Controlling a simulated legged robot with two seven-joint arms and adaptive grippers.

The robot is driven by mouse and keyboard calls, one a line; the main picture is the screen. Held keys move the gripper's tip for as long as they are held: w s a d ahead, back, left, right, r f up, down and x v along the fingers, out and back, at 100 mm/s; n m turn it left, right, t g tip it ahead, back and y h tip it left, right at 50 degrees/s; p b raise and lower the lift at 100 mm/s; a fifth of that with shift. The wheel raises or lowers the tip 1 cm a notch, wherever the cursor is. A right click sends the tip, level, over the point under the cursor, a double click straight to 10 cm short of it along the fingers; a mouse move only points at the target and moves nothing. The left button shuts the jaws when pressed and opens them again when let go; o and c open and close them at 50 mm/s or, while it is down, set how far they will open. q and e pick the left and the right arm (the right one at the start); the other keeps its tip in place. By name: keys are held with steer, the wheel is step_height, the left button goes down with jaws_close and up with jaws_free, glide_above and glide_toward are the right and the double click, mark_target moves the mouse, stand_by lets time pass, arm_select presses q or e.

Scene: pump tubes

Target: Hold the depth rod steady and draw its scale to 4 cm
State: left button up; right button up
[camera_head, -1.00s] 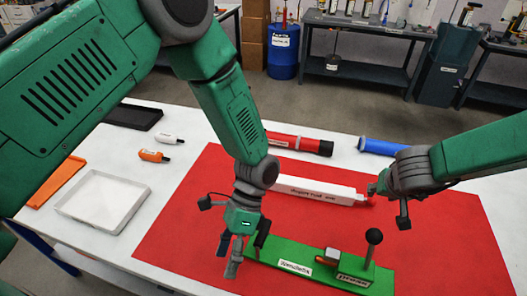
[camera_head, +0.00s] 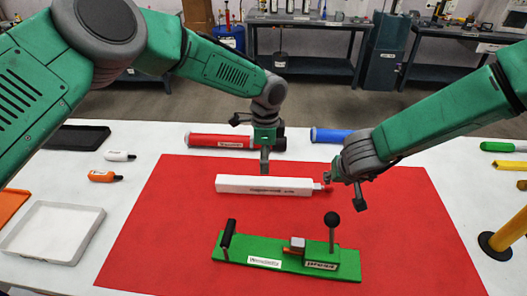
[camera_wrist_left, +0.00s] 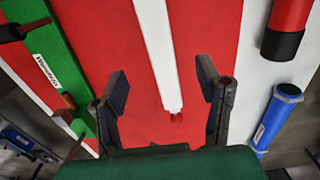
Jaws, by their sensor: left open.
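The depth rod (camera_head: 255,186) appears to be the long white bar with a printed label and a red end, lying on the red mat. My left gripper (camera_head: 265,163) is open above the middle of the rod. In the left wrist view, the rod (camera_wrist_left: 158,50) runs between the two spread fingers of my left gripper (camera_wrist_left: 165,85), which do not touch it. My right gripper (camera_head: 334,180) is at the rod's red right end. Its fingers are too small to tell whether they close on that end. No scale marks are readable.
A green board (camera_head: 285,258) with a black handle and a ball-topped post is at the front of the mat (camera_head: 400,215). A red tube (camera_head: 222,141) and a blue tube (camera_head: 330,135) lie behind. A white tray (camera_head: 52,232) is at left. The mat between rod and board is clear.

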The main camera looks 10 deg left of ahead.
mark_target(265, 181)
arm_select(q)
steer(key=f, duration=1)
steer(key=shift+a+f, duration=0.25)
steer(key=shift+a, duration=0.1)
steer(key=shift+d+f, duration=0.1)
steer(key=shift+f, duration=0.25)
steer(key=shift+d, duration=0.15)
arm_select(e)
steer(key=shift+a, duration=0.1)
